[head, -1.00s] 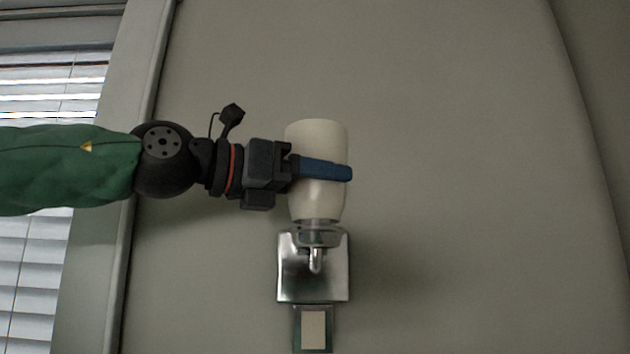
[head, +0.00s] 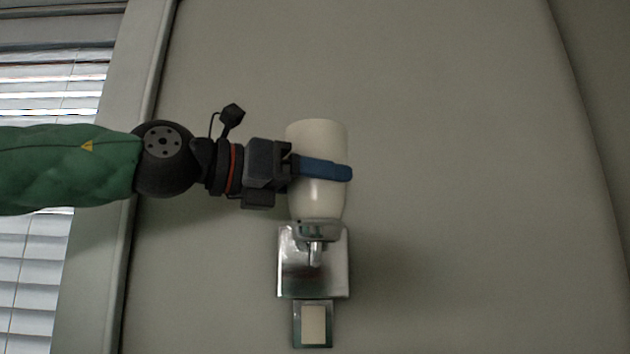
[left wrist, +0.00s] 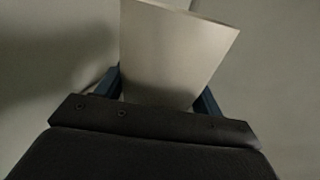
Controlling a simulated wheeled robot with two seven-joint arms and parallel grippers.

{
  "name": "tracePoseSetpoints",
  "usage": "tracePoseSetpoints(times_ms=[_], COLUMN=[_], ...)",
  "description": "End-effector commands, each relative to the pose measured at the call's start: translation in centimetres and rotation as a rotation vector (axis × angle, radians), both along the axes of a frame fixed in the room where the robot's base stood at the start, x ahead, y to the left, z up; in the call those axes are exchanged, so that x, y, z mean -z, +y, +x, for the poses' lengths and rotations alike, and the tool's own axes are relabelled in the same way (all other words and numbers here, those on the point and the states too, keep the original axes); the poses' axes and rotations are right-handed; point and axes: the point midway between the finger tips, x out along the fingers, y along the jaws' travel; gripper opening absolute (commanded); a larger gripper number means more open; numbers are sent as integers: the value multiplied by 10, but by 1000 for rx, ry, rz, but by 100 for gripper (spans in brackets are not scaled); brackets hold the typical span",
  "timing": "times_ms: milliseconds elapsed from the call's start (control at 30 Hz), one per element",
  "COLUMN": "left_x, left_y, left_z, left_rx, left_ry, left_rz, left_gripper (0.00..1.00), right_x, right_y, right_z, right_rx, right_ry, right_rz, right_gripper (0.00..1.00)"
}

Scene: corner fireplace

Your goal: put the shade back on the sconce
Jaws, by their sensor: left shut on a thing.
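The white shade (head: 318,202) is upright in the head view, and my left gripper (head: 325,170) is shut on its middle from the left. The shade fills the space between the blue fingers in the left wrist view (left wrist: 175,55). The sconce (head: 331,270) is a shiny square metal wall plate with a short arm and a round holder (head: 317,231). The lower end of the shade is at the holder's top, with no clear gap showing. Whether it is fully seated I cannot tell. My right gripper is out of view.
A light switch plate (head: 313,325) is on the wall just below the sconce. A window with blinds (head: 40,270) and its frame (head: 105,240) are at the left. The wall (head: 460,180) to the right of the sconce is bare.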

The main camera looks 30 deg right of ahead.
Motion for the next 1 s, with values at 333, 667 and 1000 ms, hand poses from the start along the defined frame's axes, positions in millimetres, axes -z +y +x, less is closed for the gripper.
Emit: tracePoseSetpoints(times_ms=[333,667,1000], left_x=[3,2,6], left_y=[0,0,20], left_z=[0,0,4], left_rx=[0,0,-1], left_ry=[0,0,2], left_rz=[0,0,-2], left_gripper=[55,93,93], right_x=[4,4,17], right_y=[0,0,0], right_z=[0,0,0], right_rx=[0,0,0], right_ry=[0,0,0], right_rz=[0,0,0], right_gripper=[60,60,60])
